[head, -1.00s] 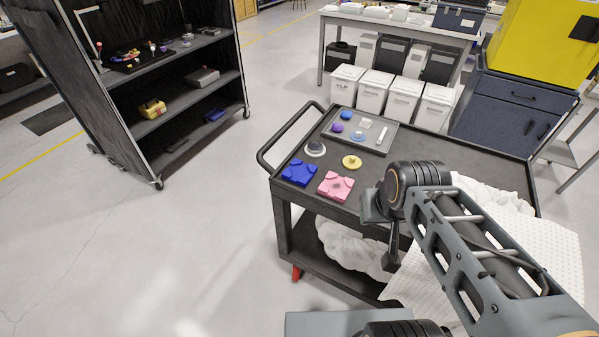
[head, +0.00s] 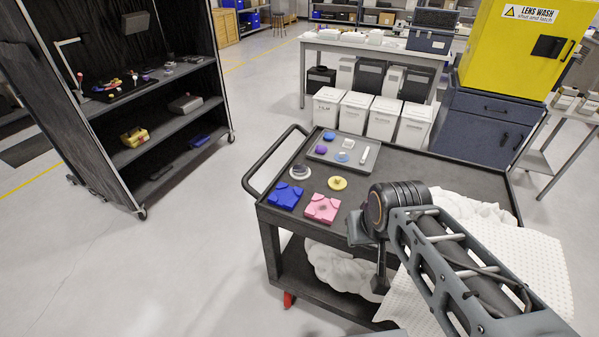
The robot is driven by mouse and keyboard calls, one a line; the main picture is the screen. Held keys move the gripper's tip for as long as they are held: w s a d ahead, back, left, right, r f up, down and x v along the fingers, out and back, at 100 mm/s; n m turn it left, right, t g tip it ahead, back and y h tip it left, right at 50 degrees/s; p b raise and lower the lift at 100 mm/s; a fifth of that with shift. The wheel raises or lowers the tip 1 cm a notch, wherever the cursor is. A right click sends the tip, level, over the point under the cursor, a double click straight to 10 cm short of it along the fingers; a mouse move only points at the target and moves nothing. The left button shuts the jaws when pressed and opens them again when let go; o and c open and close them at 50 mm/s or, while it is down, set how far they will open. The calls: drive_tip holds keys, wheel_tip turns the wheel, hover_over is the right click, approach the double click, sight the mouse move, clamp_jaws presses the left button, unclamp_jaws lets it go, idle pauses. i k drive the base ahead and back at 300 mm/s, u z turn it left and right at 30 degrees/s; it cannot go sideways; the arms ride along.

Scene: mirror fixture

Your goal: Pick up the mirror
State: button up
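A small round disc with a pale rim and a shiny grey face (head: 300,172) lies on the dark cart top, near its left edge. It looks like the mirror, but it is too small to be sure. A blue block fixture (head: 285,195) and a pink block fixture (head: 322,208) sit just in front of it. A yellow disc with a knob (head: 337,183) lies to its right. My gripper (head: 380,284) hangs at the cart's front side, right of the fixtures and apart from the disc. Its fingers are too small and dark to read.
A grey tray (head: 377,168) with several small items lies at the back of the cart (head: 440,168). White cloth (head: 520,255) covers the cart's right side. A shelf rack (head: 180,128) stands at left. White bins (head: 370,112) stand behind the cart. The floor between rack and cart is clear.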

sight(298, 170)
drive_tip(key=k, duration=1.65)
drive_tip(key=u, duration=0.9)
drive_tip(key=i, duration=5.75)
drive_tip(key=z, duration=4.05)
drive_tip(key=i, duration=0.85)
drive_tip(key=u, duration=0.05)
